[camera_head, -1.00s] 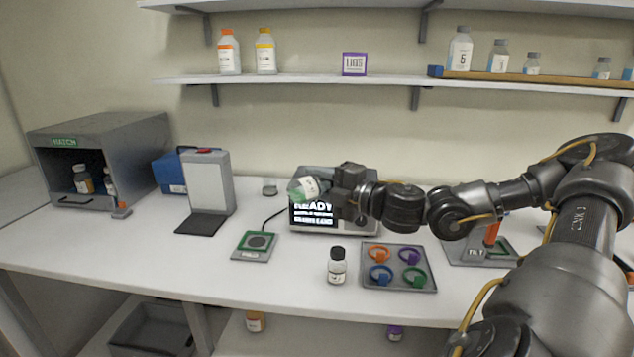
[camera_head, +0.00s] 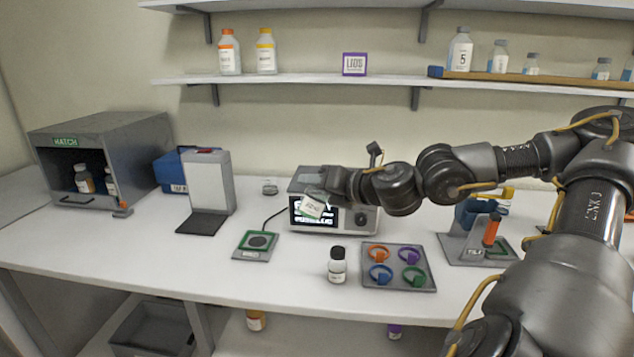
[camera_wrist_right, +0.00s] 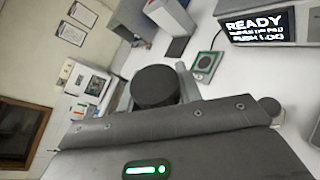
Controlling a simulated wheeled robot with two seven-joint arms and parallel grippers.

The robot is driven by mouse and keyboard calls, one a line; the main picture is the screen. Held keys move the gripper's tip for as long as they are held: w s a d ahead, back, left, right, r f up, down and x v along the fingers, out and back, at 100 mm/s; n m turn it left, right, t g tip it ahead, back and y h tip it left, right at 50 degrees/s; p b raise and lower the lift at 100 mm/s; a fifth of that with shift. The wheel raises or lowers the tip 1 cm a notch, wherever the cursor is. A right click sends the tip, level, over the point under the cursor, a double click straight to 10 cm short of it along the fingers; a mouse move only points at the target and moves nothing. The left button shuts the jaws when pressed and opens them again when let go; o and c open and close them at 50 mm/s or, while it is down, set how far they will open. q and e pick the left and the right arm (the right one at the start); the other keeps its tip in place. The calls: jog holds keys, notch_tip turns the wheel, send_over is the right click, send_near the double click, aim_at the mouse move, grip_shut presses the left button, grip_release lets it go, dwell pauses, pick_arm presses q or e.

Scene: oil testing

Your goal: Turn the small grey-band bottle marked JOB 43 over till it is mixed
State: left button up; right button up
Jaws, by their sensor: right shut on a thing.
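My right gripper (camera_head: 327,202) is shut on a small bottle (camera_head: 311,207) with a pale label, held in the air in front of the machine with the READY screen. The bottle is tilted, and its label is too small to read. In the right wrist view its black cap (camera_wrist_right: 155,86) shows beyond the gripper body, and the rest of it is hidden. Another small bottle (camera_head: 337,266) with a black cap and white label stands upright on the bench. My left gripper is not in view.
The machine (camera_head: 364,222) stands close behind the held bottle. A green-edged pad (camera_head: 249,254), a tray of coloured rings (camera_head: 398,286) and a stand with an orange part (camera_head: 470,248) sit on the bench. The hatch box (camera_head: 138,142) is at the left. The front-left bench is clear.

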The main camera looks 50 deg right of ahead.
jog(key=shift+d, duration=0.1)
jog(key=n+h, duration=0.1)
jog(key=n, duration=0.2)
jog(key=shift+g+h+p, duration=0.3)
jog(key=shift+p, duration=0.1)
jog(key=shift+n+h, duration=0.5)
jog(key=shift+n, duration=0.6)
jog(key=shift+s, duration=0.1)
